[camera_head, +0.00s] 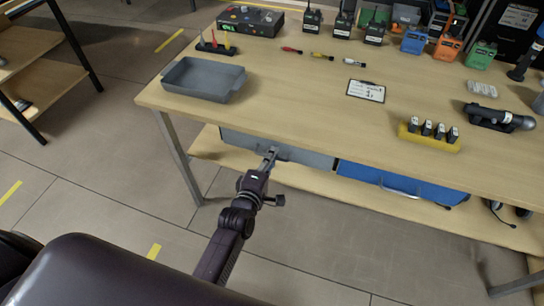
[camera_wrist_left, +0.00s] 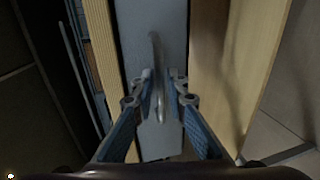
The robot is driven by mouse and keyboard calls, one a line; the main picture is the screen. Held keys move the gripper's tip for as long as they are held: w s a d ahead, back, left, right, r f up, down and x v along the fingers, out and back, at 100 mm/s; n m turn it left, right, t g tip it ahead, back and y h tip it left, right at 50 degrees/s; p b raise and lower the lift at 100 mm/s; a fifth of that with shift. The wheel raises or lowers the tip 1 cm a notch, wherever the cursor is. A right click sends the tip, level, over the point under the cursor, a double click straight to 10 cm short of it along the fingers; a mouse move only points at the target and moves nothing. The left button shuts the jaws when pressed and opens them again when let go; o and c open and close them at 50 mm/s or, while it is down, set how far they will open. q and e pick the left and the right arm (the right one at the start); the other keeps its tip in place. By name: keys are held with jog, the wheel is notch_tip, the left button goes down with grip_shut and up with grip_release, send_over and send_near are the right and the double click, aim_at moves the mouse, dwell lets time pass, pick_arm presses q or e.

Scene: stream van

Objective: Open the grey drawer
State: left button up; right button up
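The grey drawer (camera_head: 232,142) hangs under the tabletop, left of the blue drawer, its front roughly in line with the blue one. My left gripper (camera_head: 270,154) is at the front of the grey drawer, by its handle. In the left wrist view the drawer front (camera_wrist_left: 172,30) fills the middle. The curved grey handle (camera_wrist_left: 155,48) runs down between the fingertips of my left gripper (camera_wrist_left: 162,76). The fingers are drawn in close on both sides of it; whether they press on it cannot be told. My right gripper is not in view.
The blue drawer (camera_head: 400,185) with its own handle is to the right. A lower wooden shelf (camera_head: 212,148) runs beneath. A table leg (camera_head: 183,160) stands left of my gripper. A grey tray (camera_head: 203,80) sits on the tabletop (camera_head: 290,103). The floor in front is clear.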

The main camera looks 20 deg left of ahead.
pick_arm(q)
jog(key=shift+c, duration=0.4)
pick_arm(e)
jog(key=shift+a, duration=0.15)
pick_arm(q)
grip_shut()
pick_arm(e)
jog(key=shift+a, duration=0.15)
pick_arm(q)
jog(key=shift+s, duration=0.15)
